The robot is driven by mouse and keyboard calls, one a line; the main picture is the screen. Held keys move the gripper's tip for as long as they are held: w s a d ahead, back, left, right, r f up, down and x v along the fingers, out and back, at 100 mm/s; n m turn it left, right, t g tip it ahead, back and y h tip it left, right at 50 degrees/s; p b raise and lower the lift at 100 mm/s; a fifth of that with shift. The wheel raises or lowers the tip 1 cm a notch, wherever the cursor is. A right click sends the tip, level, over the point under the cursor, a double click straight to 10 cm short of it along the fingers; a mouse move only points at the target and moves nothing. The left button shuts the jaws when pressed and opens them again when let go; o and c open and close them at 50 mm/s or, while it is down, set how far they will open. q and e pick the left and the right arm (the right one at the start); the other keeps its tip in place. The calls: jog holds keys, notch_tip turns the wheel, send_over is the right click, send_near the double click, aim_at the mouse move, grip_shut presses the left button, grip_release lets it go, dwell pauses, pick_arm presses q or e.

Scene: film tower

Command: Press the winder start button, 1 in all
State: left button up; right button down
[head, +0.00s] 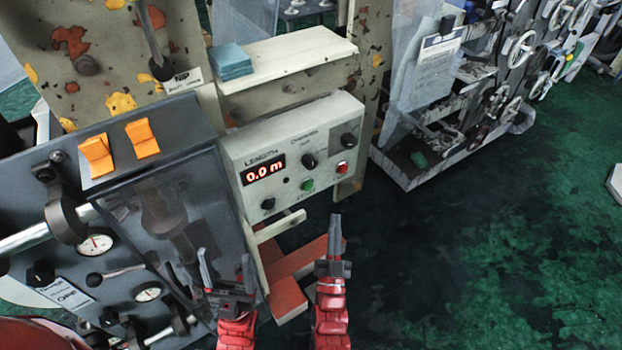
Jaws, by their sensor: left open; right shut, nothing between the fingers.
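The winder control box (312,124) is a pale panel with a red display (263,170) reading 0.0 m under the word LENGTH. A green button (307,185) sits low on the panel, and a red button (342,168) sits to its right. Several black knobs are around them. Which button is the start button cannot be read from the small labels. My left gripper (226,268) is open and empty, below and left of the panel. My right gripper (335,232) is shut and empty, pointing up, below the panel and apart from the buttons in the picture.
A grey machine (150,200) with gauges and orange switches (143,138) stands at the left. A pale shelf (290,60) with a blue block (231,62) is above the panel. A red beam (290,285) lies below. The green floor (500,230) at the right is open.

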aim_at(308, 185)
jog(key=shift+s+d, duration=0.1)
jog(key=w+a+b, duration=0.4)
jog(key=w+a, duration=0.1)
jog(key=w, duration=0.2)
jog(key=shift+a+b, duration=0.15)
jog(key=shift+b, duration=0.15)
jog(key=shift+w, duration=0.1)
dwell(2.0)
jog(key=shift+w+a+b, duration=0.25)
jog(key=shift+w+b, duration=0.1)
jog(key=shift+b, duration=0.1)
